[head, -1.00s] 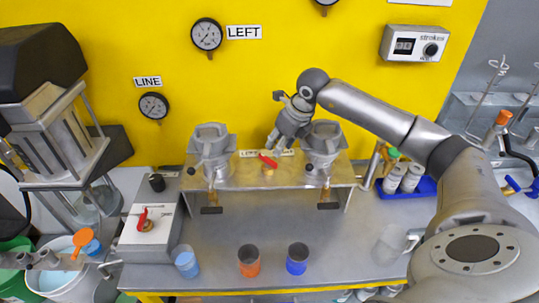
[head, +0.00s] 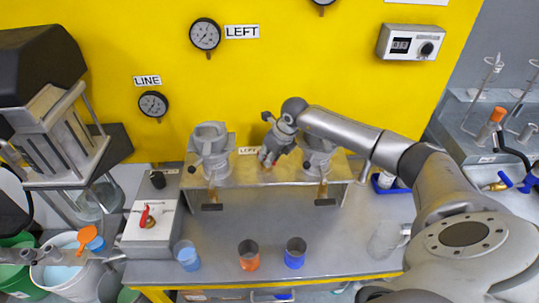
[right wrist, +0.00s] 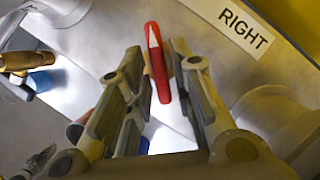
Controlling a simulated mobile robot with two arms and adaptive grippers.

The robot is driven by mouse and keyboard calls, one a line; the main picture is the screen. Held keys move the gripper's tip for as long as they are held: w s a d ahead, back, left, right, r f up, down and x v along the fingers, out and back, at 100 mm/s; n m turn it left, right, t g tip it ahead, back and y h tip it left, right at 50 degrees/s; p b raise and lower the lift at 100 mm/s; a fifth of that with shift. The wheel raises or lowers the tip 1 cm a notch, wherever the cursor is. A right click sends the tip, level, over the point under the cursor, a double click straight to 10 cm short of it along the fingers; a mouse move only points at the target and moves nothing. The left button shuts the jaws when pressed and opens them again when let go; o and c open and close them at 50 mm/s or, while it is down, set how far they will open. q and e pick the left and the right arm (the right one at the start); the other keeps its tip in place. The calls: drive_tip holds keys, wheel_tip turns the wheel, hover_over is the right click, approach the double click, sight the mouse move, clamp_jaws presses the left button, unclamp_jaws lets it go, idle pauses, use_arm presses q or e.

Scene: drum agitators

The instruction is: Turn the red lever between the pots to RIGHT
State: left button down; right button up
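The red lever (right wrist: 157,62) sits on the metal stand (head: 230,176) between the two grey pots, the left pot (head: 211,150) and the right pot (head: 318,158). In the head view my right gripper (head: 268,162) covers most of the lever. In the right wrist view my right gripper (right wrist: 158,58) is open, with one finger on each side of the lever and narrow gaps to it. The RIGHT label (right wrist: 243,27) shows beyond the right finger. The LEFT label (head: 249,151) shows beside the gripper in the head view. My left gripper is not seen.
A second red lever (head: 145,214) is on a white box at the left. Blue (head: 187,257), orange (head: 249,256) and dark blue (head: 295,254) cups stand along the front of the bench. The bench between stand and cups is clear.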

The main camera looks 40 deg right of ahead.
clamp_jaws()
drive_tip(key=shift+m, duration=0.3)
drive_tip(key=m+h+b, duration=0.1)
drive_tip(key=m+b, duration=0.1)
drive_tip(key=m+h+b, duration=0.1)
drive_tip(key=m+b, duration=0.1)
drive_tip(key=shift+a+f+m, duration=0.15)
drive_tip(key=shift+a+m, duration=0.15)
drive_tip(key=shift+a, duration=0.05)
drive_tip(key=m+h+b, duration=0.1)
drive_tip(key=m+b, duration=0.2)
drive_tip(key=m, duration=0.1)
drive_tip(key=shift+w+a+m+h+b, duration=0.2)
drive_tip(key=shift+m+h+b, duration=0.1)
drive_tip(key=shift+h+b, duration=0.1)
drive_tip(key=m+b, duration=0.1)
drive_tip(key=m+g+h+b, duration=0.1)
drive_tip(key=m, duration=0.1)
drive_tip(key=shift+w+a+m, duration=0.1)
drive_tip(key=shift+a+m, duration=0.05)
drive_tip(key=shift+m, duration=0.15)
drive_tip(key=shift+w+a+r+m+g+b, duration=0.1)
drive_tip(key=shift+m+g+b, duration=0.5)
drive_tip(key=shift+m, duration=0.5)
drive_tip(key=shift+w+r+m+g+b, duration=0.1)
drive_tip(key=shift+m+g+b, duration=0.45)
drive_tip(key=shift+m, duration=0.55)
drive_tip(key=shift+h, duration=0.3)
drive_tip(key=shift+o, duration=2)
unclamp_jaws()
